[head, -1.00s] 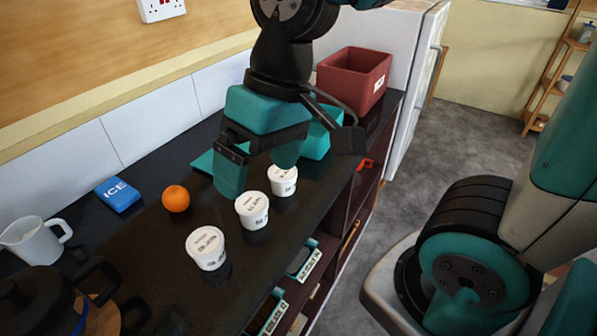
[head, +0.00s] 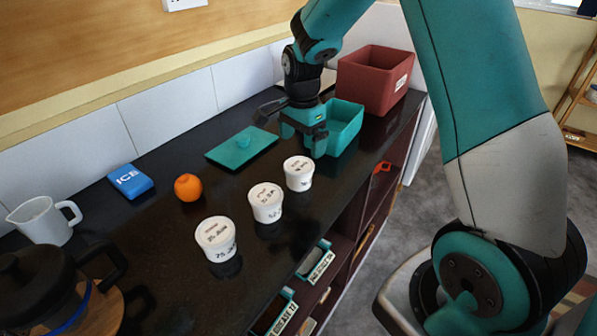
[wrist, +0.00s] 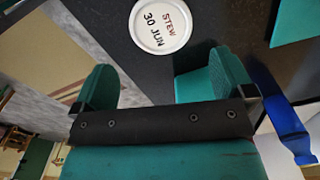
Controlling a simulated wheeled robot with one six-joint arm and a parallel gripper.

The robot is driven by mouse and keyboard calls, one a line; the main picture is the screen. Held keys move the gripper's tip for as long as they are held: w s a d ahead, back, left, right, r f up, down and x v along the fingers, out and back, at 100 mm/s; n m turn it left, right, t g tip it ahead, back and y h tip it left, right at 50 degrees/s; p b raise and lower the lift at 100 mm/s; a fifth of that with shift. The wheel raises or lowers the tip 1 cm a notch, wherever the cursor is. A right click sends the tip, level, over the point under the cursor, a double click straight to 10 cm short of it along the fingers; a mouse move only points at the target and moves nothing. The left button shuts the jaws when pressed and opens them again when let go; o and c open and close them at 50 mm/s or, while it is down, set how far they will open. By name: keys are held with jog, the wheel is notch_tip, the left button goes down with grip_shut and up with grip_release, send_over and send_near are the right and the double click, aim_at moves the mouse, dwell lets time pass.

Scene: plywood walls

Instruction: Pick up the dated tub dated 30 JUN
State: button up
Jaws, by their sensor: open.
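A white tub with a round lid reading STEW 30 JUN (wrist: 161,27) shows in the wrist view, ahead of the fingers. It appears to be the farthest of three white tubs in the head view (head: 298,174), standing upright on the dark counter; its print is too small to read there. My gripper (head: 303,143) is open and empty, pointing down just behind that tub, beside the teal bin. In the wrist view its two teal fingers (wrist: 158,75) are apart, with the tub beyond them, not between them.
The middle tub (head: 266,203) and near tub (head: 216,239) stand in a row with it. A teal lid (head: 241,148), teal bin (head: 344,127), red bin (head: 373,80), orange (head: 188,187), blue ice pack (head: 130,181), white jug (head: 43,220) and coffee press (head: 45,288) share the counter.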

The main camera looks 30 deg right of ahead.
aim_at(301, 164)
notch_tip(301, 164, down, 8)
jog(key=shift+a+r+p, duration=0.1)
jog(key=shift+a+p, duration=0.05)
jog(key=shift+p, duration=0.85)
jog(key=shift+c, duration=0.2)
jog(key=c, duration=0.9)
jog(key=shift+r, duration=0.1)
